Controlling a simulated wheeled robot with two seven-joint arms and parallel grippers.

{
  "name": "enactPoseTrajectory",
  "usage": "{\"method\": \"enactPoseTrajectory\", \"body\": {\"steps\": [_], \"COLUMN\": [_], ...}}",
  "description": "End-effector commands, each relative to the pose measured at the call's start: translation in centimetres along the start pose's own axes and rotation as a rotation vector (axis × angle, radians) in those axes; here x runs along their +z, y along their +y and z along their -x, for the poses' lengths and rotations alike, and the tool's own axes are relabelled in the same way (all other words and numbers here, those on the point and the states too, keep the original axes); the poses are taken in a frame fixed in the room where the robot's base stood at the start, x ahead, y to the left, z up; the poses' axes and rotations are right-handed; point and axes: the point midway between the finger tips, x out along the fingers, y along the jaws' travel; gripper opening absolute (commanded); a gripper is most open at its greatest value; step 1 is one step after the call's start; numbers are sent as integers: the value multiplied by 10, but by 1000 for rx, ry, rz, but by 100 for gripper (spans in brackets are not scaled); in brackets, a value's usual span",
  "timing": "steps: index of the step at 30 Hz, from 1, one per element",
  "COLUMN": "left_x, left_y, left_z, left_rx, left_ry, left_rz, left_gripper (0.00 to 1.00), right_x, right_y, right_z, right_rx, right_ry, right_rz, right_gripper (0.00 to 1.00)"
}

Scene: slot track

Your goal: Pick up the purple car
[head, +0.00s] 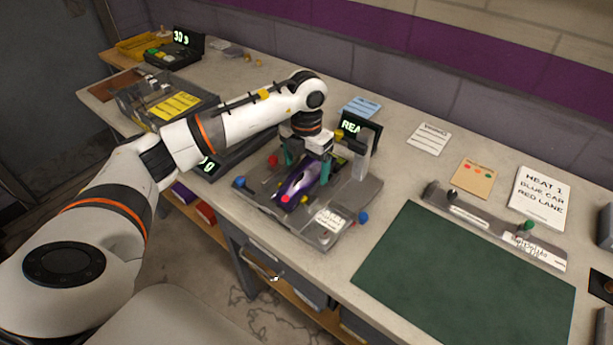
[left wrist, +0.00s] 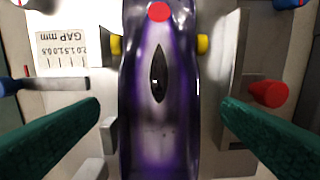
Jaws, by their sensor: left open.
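The purple car (head: 300,186) rests in a grey fixture (head: 262,202) on the bench. It is long, glossy and dark, with a red dot near one end and yellow wheels or knobs beside it. In the left wrist view the car (left wrist: 160,110) runs up the middle of the picture. My left gripper (head: 306,170) is over the car, pointing down. Its green fingers stand apart, one on each side of the car, with visible gaps in the left wrist view (left wrist: 160,122). My right gripper is not in view.
Red and blue knobs (head: 239,181) stick out around the fixture. A small display (head: 358,128) stands behind it. A clear box (head: 150,98) stands at the left.

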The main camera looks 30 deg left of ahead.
Motion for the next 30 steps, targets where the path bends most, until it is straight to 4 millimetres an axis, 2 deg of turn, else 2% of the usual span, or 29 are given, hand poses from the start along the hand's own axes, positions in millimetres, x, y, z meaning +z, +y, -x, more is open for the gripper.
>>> {"method": "enactPoseTrajectory", "body": {"steps": [1,6,14,17,24,30], "left_x": [2,1,0,0,0,0], "left_y": [1,1,1,1,1,1], "left_z": [-6,-27,-31,-31,-31,-30], "left_rx": [0,1,1,1,1,1], "left_ry": [-6,-1,0,0,1,1], "left_rz": [0,1,-1,-1,0,0], "left_gripper": [87,87,87,74,36,36], "right_x": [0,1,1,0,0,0], "right_y": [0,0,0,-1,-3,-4], "right_z": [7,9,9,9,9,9], "right_rx": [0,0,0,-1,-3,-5], "right_ry": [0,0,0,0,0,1], "right_rz": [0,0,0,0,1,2], "right_gripper": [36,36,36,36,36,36]}}
